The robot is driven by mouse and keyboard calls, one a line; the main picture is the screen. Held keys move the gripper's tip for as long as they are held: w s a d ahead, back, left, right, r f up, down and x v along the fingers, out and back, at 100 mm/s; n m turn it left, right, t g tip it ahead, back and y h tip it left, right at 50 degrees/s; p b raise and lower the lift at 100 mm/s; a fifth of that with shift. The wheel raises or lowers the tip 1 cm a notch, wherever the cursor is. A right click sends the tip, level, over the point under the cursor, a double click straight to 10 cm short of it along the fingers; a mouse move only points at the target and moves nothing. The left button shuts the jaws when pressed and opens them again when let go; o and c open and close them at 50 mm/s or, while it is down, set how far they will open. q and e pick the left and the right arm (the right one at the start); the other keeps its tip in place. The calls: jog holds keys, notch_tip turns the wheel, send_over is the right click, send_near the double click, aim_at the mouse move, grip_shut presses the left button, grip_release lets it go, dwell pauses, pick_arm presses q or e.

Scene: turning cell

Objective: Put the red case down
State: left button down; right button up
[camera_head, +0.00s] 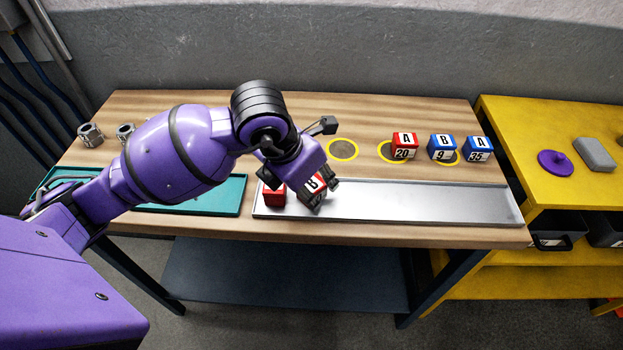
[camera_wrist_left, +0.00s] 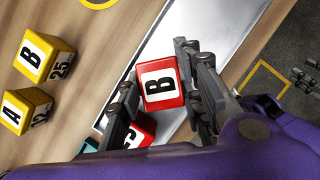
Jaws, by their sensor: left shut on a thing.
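The red case (camera_head: 314,185) with a letter B sits between the fingers of my left gripper (camera_head: 310,192), which is shut on it. They are over the left part of the long silver tray (camera_head: 420,205). In the left wrist view the red case (camera_wrist_left: 160,84) shows its B face between the two dark fingers (camera_wrist_left: 158,88). I cannot tell whether its underside touches the tray. Another red case (camera_head: 273,196) stands close to its left in the tray, partly hidden by my gripper. My right gripper is not in view.
Right of the held case the tray is empty. Behind it stand a red case (camera_head: 404,146) and blue cases (camera_head: 441,148) (camera_head: 477,149), near yellow rings. A teal tray (camera_head: 215,197) lies left. Yellow cases (camera_wrist_left: 45,56) (camera_wrist_left: 26,109) show in the wrist view.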

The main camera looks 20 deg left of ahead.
pick_arm(q)
jog(key=shift+s+d, duration=0.15)
jog(key=shift+d, duration=0.1)
jog(key=c, duration=1.5)
grip_release()
jog(key=shift+f, duration=0.1)
jog(key=shift+r, duration=0.35)
jog(key=v, duration=1.1)
jog(key=shift+s+a+r+p, duration=0.1)
jog(key=shift+r+p, duration=0.25)
jog(key=shift+p, duration=0.05)
